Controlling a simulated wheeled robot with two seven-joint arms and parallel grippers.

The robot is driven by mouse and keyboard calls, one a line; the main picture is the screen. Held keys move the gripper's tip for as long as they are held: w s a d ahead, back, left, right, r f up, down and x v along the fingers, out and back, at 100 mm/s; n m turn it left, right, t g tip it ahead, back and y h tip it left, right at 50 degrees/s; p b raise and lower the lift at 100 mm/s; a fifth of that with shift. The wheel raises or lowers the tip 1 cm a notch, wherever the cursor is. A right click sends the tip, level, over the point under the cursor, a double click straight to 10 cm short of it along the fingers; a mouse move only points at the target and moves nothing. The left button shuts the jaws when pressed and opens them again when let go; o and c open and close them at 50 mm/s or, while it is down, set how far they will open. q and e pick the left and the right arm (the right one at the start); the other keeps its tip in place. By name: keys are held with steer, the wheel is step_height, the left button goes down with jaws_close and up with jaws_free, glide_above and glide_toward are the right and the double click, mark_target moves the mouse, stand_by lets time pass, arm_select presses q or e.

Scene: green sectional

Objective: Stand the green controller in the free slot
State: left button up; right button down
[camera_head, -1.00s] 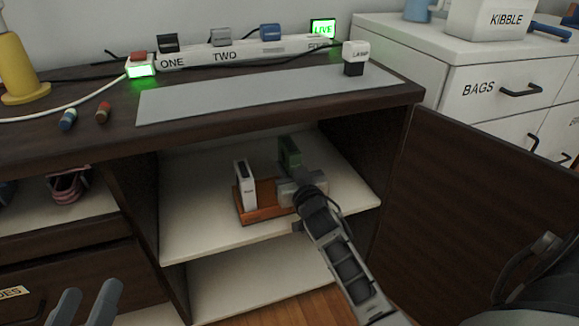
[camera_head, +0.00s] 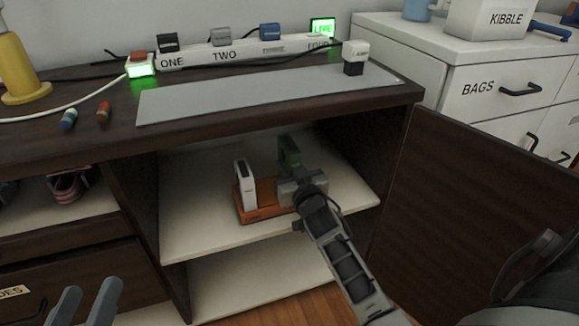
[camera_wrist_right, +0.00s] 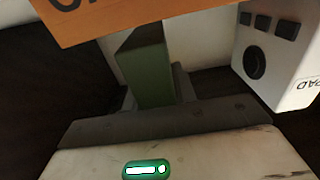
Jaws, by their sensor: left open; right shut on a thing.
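The green controller (camera_head: 289,158) is upright above the right part of the orange dock (camera_head: 262,213) on the cabinet shelf. My right gripper (camera_head: 292,181) is shut on it. In the right wrist view the green controller (camera_wrist_right: 150,65) stands between my fingers, close to the orange dock (camera_wrist_right: 110,18). My gripper and arm hide the dock's right part in the head view, so I cannot tell whether the controller's lower end is in the slot. A white controller (camera_head: 246,187) stands upright in the dock's left part. My left gripper (camera_head: 85,305) is open and empty at the bottom left.
The cabinet's white shelf (camera_head: 195,225) has free room around the dock. The dark tabletop (camera_head: 225,120) overhangs it, and an open door (camera_head: 480,210) stands at the right. The dark side wall (camera_head: 345,150) bounds the shelf on the right.

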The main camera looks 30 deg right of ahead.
stand_by(0.5)
steer(key=shift+f+b, duration=0.6)
steer(key=shift+f, duration=0.4)
steer(key=shift+r+p, duration=0.2)
steer(key=shift+p, duration=0.45)
